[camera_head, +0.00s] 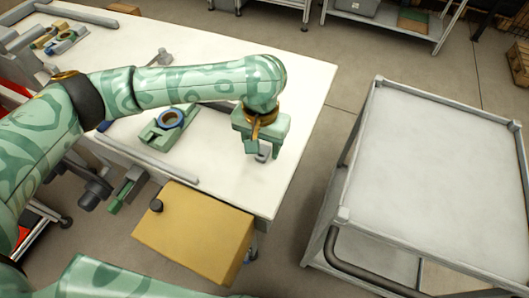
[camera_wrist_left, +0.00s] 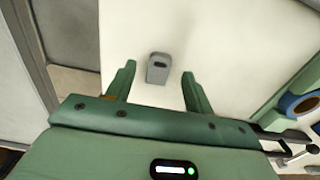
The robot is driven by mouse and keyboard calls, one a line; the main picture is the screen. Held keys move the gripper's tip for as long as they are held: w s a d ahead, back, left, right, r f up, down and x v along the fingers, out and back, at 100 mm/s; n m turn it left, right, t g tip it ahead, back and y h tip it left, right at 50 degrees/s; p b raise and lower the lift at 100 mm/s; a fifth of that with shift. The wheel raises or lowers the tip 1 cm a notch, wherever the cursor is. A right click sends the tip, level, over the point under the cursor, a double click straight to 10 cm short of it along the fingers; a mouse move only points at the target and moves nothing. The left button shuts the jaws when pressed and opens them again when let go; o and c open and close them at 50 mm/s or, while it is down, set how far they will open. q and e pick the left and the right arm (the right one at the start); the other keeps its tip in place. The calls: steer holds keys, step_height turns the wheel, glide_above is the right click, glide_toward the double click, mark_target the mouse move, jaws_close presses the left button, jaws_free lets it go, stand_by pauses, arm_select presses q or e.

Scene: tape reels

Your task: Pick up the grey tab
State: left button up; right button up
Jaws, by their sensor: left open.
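The grey tab (camera_wrist_left: 159,68) is a small upright-looking block with a dark slot, on the white table top. In the wrist view it shows between the two fingertips, touching neither as far as I can see. In the head view the tab (camera_head: 263,153) is partly hidden under my left gripper. My left gripper (camera_head: 262,148) points down over the table near its right edge. Its green fingers are open and empty, also in the wrist view (camera_wrist_left: 158,72). How high the fingertips are above the table is hard to tell. My right gripper is not in view.
A green holder (camera_head: 152,135) with a blue tape reel (camera_head: 170,118) stands left of the gripper on the white table (camera_head: 300,75). More reels (camera_head: 62,40) lie at the far left. A yellow box (camera_head: 190,232) is at the front edge. A grey cart (camera_head: 435,170) stands right, across a gap.

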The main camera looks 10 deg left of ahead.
arm_select(q)
step_height(320, 180, down, 2)
steer(key=shift+f+b, duration=0.2)
steer(key=shift+b, duration=0.1)
steer(key=shift+r, duration=0.25)
steer(key=shift+c, duration=0.3)
steer(key=c, duration=1)
steer(key=shift+r, duration=0.1)
